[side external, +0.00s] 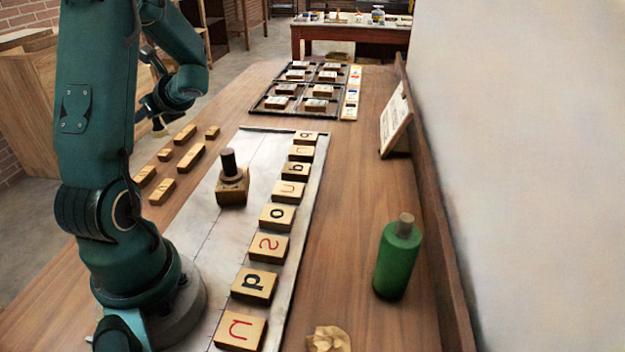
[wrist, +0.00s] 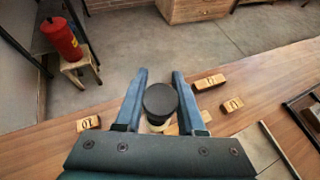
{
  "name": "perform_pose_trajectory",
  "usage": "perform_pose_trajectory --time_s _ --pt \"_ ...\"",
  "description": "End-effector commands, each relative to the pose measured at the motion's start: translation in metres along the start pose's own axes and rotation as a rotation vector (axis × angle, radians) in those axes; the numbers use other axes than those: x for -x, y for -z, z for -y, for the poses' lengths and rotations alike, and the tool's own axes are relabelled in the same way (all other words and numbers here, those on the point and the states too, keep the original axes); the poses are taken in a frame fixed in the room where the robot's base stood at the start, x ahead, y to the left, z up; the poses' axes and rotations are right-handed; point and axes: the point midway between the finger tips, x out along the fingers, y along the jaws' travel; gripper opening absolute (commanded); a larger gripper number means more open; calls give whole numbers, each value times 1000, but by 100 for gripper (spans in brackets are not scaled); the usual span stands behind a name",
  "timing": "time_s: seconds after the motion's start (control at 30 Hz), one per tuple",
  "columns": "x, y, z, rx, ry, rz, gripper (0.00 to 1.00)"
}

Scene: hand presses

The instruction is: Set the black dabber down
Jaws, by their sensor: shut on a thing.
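The black dabber (wrist: 160,101) shows in the wrist view as a round black top with a pale part below it. It is between the two blue-green fingers of my gripper (wrist: 160,84), which is shut on it. In the side external view my gripper (side external: 155,112) is at the left, near the table's far-left edge. A small pale end (side external: 158,128) points down below it there, and the rest of the dabber is hard to make out. I cannot tell whether the dabber touches the tabletop (side external: 350,180).
Several small wooden blocks (side external: 191,158) lie near my gripper. A metal plate (side external: 205,215) bears a row of letter blocks (side external: 269,246) and a brown knobbed stamp (side external: 232,185). A green bottle (side external: 397,262) stands right. A partitioned tray (side external: 338,112) lies farther back.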

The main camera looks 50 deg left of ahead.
Motion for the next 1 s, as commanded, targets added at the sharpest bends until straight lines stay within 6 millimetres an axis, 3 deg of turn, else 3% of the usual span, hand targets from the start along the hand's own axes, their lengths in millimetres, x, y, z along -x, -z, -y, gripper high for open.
perform_pose_trajectory --time_s 0.17,0.3,0.5,0.73,1.0 --pt "28 19 41 -97 175 0 0" --pt "67 45 79 -201 361 -1 0" --pt "132 89 118 -347 626 0 0" --pt "212 141 136 -506 916 2 0" --pt "299 196 125 -672 1218 3 0"
